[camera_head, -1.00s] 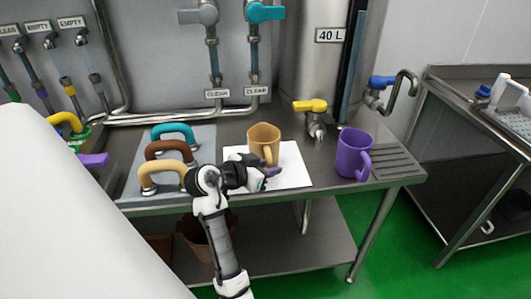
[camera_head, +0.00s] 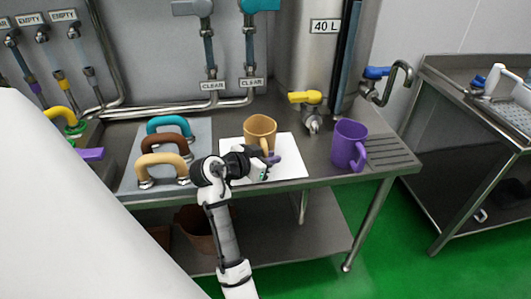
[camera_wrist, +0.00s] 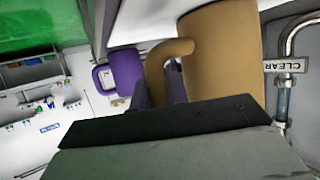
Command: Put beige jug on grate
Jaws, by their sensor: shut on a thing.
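The beige jug (camera_head: 260,131) stands upright at the white mat (camera_head: 291,152) on the steel table, its handle toward me. My gripper (camera_head: 267,159) is shut on the jug's handle. In the wrist view the beige jug (camera_wrist: 220,62) fills the upper right, and its curved handle passes between the fingers of my gripper (camera_wrist: 160,90). The grate (camera_head: 392,156), a dark slatted strip, is at the table's right end. The exact grip on the handle is partly hidden by the fingers.
A purple jug (camera_head: 349,146) stands between the mat and the grate. The tank's yellow tap (camera_head: 305,98) hangs behind it. Several coloured handles, including a teal one (camera_head: 170,124), stand on a grey mat at left. Another steel table (camera_head: 470,125) is at far right.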

